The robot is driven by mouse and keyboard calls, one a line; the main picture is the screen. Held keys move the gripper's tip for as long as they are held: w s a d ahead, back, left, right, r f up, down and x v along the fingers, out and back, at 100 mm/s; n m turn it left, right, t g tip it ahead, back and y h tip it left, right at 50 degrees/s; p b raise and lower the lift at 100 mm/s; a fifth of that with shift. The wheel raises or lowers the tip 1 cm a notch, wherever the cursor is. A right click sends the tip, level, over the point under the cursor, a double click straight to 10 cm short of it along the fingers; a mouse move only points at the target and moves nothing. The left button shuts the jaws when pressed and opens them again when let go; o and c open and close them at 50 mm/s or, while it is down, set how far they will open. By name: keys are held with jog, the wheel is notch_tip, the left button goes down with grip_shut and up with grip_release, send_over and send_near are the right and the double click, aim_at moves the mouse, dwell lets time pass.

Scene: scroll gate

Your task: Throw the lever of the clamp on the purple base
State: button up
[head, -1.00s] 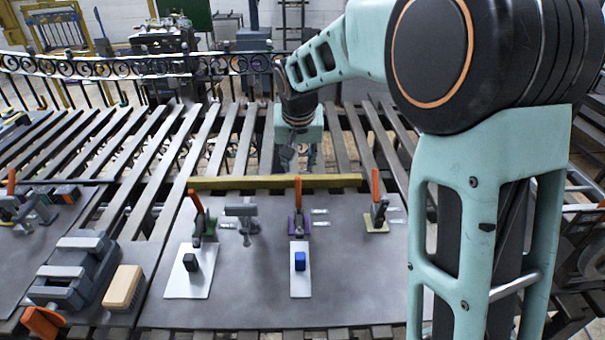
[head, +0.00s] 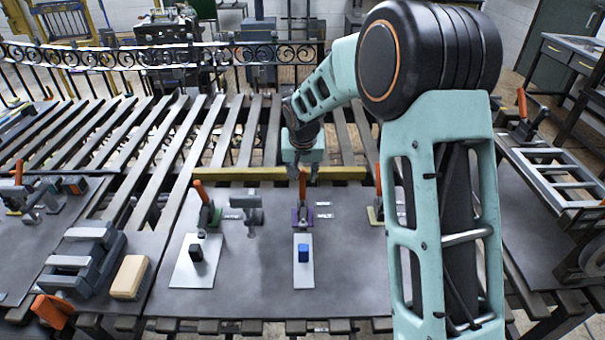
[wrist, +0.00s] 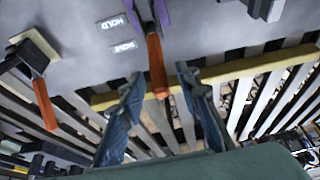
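The clamp on the purple base (head: 302,218) stands near the back of the grey table, its orange lever (head: 303,188) pointing up. In the wrist view the purple base (wrist: 145,8) is at the top edge, and the orange lever (wrist: 156,60) extends down from it. My gripper (head: 303,172) is above and behind this clamp in the head view, its fingertips near the lever's top. In the wrist view my gripper (wrist: 158,76) is open, with the lever between its fingers. I cannot tell whether either finger touches it.
A clamp with an orange lever on a green base (head: 207,216) stands left; another on a yellowish base (head: 375,214) stands right, partly behind my arm. A blue block (head: 303,252) sits on a pale plate in front. A yellow bar (head: 240,174) runs along the table's back.

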aim_at(302, 186)
grip_shut()
jog(key=b, duration=0.3)
jog(key=shift+s+f, duration=0.3)
jog(key=s+t+b, duration=0.1)
jog(key=t+b, duration=0.1)
jog(key=b, duration=0.4)
jog(key=shift+s, duration=0.1)
jog(key=s+t+b, duration=0.1)
jog(key=b, duration=0.8)
jog(key=shift+s+f+t+b, duration=0.1)
jog(key=shift+s+t+b, duration=0.2)
jog(key=shift+s, duration=0.1)
jog(key=shift+s+b, duration=0.2)
jog(key=shift+b, duration=0.7)
grip_release()
